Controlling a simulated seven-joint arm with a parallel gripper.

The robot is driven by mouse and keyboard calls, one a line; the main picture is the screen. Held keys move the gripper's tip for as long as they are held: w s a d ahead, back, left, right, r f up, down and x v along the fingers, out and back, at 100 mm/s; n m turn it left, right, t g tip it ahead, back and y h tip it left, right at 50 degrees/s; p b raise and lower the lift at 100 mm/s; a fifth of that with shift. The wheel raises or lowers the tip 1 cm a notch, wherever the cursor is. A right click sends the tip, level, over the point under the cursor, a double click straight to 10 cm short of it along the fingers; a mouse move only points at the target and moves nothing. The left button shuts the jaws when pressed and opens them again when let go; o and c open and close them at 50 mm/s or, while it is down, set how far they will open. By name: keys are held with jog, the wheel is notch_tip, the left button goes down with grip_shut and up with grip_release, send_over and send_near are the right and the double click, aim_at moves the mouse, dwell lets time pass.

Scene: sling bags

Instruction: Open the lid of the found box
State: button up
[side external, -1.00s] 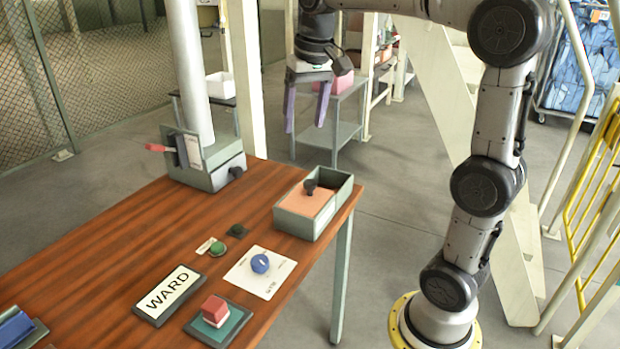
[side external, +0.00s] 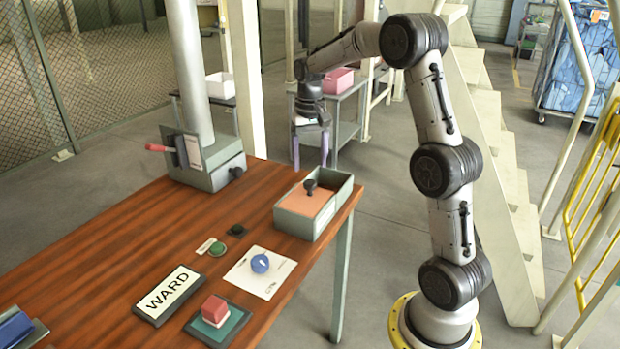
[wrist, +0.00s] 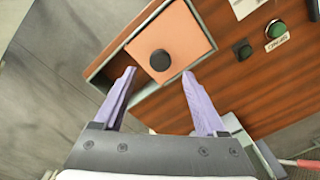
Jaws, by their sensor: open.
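The box (side external: 292,226) is grey-green and stands at the table's right corner. Its salmon lid (side external: 300,203) covers the nearer part, with a black knob (side external: 310,187) on top; the farther part is uncovered. My gripper (side external: 310,162) is open and empty, with its purple fingers pointing down. It is above and behind the box in the side view, apart from the knob. In the wrist view, the knob (wrist: 160,60) and lid (wrist: 172,38) appear just beyond the gap between the open fingertips (wrist: 158,73).
A grey-green machine with a column (side external: 205,160) and a red-handled lever stands at the table's back. A blue knob on a white plate (side external: 259,270), a green button (side external: 218,248), a WARD sign (side external: 167,296) and a red block (side external: 215,308) lie left of or nearer than the box.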

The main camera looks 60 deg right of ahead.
aim_at(310, 182)
notch_tip(310, 182, down, 6)
jog(key=shift+r, duration=0.15)
dwell(0.3)
grip_shut()
dwell(1.3)
